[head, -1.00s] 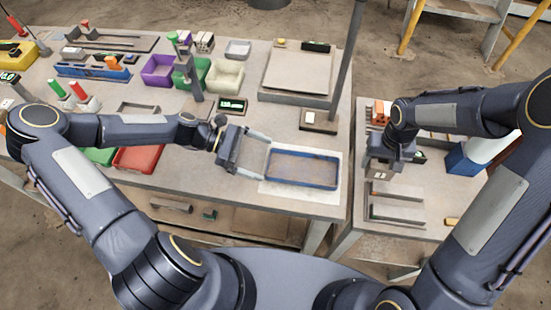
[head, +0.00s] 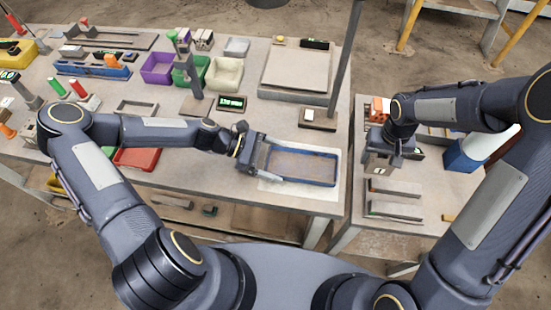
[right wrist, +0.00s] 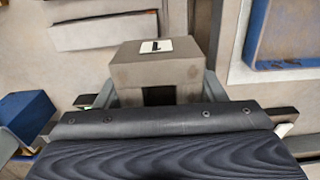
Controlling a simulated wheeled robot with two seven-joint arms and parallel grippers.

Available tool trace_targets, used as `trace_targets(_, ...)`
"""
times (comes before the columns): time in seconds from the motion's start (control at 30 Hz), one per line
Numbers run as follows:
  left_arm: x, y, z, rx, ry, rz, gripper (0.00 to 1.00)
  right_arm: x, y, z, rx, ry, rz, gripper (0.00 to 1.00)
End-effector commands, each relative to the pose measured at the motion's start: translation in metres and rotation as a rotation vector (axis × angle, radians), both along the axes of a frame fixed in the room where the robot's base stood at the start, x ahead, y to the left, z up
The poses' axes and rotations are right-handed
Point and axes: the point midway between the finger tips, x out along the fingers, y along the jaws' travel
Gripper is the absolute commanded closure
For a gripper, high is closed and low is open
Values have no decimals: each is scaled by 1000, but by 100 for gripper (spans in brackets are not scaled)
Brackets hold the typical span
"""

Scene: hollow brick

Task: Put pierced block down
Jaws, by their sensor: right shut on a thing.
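The pierced block is a grey block (right wrist: 155,72) with a white label and a dark opening in its side. In the right wrist view it sits between the two fingers of my right gripper (right wrist: 158,92), which is shut on it. In the head view the block (head: 379,165) shows under my right wrist, over the left part of the side table (head: 430,222). Whether it touches the table cannot be told. My left gripper (head: 262,155) is at the left end of the blue-rimmed tray (head: 305,184); its fingers are too unclear to judge.
Two grey bars (head: 394,187) lie on the side table in front of the block. A blue box (head: 463,155) stands to its right. A gap separates the side table from the main table (head: 230,130), which holds several bins and tools. A dark post rises near the main table's right edge.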

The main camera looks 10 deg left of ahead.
Motion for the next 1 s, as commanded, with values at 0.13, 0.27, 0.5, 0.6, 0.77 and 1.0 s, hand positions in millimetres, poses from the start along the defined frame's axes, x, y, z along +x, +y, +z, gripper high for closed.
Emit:
trace_targets(0.13, 0, 0, 0, 0, 0, 0, 52, 0, 0, 0, 0, -1, 0, 68)
trace_targets(0.27, 0, 0, 0, 0, 0, 1, 52, 1, 7, 3, 1, -3, 2, 68)
trace_targets(0.5, 0, 0, 0, 0, 0, 1, 52, 0, 84, 35, 8, -7, 11, 68)
trace_targets(0.6, 0, 0, 0, 0, 1, 1, 52, -8, 122, 52, 8, -6, 10, 68)
trace_targets(0.77, 0, 0, 0, 0, 1, 1, 52, -24, 168, 72, 3, -4, 6, 68)
trace_targets(1.0, 0, 0, 0, 0, 0, 0, 52, -35, 188, 63, -4, 4, 0, 68)
